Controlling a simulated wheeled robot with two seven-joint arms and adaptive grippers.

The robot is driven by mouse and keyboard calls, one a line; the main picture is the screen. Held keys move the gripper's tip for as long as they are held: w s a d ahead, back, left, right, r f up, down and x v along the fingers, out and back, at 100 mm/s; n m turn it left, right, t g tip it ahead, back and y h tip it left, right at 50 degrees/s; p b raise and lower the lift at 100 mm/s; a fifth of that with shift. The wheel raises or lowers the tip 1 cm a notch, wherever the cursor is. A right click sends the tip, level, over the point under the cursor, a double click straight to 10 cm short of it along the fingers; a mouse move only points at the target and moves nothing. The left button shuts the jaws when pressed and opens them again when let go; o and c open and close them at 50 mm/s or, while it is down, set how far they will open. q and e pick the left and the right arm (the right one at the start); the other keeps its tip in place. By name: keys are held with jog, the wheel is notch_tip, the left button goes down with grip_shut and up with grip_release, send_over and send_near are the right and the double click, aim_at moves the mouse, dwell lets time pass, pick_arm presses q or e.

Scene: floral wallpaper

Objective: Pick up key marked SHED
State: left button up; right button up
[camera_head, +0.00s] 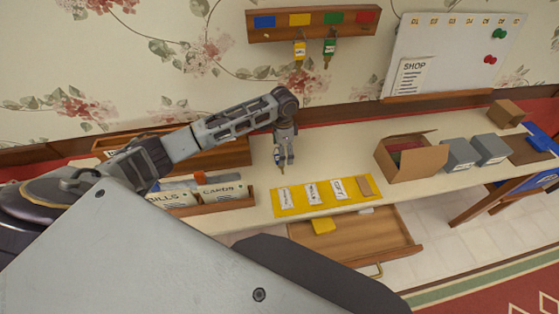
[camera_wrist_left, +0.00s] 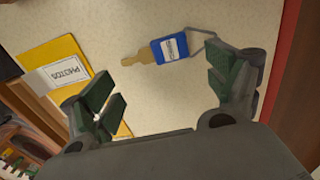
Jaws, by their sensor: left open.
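A brass key with a blue tag (camera_wrist_left: 176,47) lies flat on the table in the left wrist view. Its tag has a white label that I cannot read, and a wire loop at the right end. My right gripper is out of view.
Yellow labelled envelopes (camera_head: 298,209) lie at the table's front edge; one marked PHOTOS (camera_wrist_left: 62,80) is near my left gripper. An open drawer (camera_head: 355,247) juts out below. A box of cards (camera_head: 213,205) stands left, an open cardboard box (camera_head: 413,155) right.

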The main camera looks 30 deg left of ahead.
pick_arm(q)
jog(key=shift+w+a+f, duration=0.1)
jog(key=shift+w+f, duration=0.05)
jog(key=shift+f, duration=1.1)
jog(key=shift+w+a+f, duration=0.1)
jog(key=shift+w+f, duration=0.05)
jog(key=shift+f, duration=1.1)
jog(key=shift+c, duration=0.2)
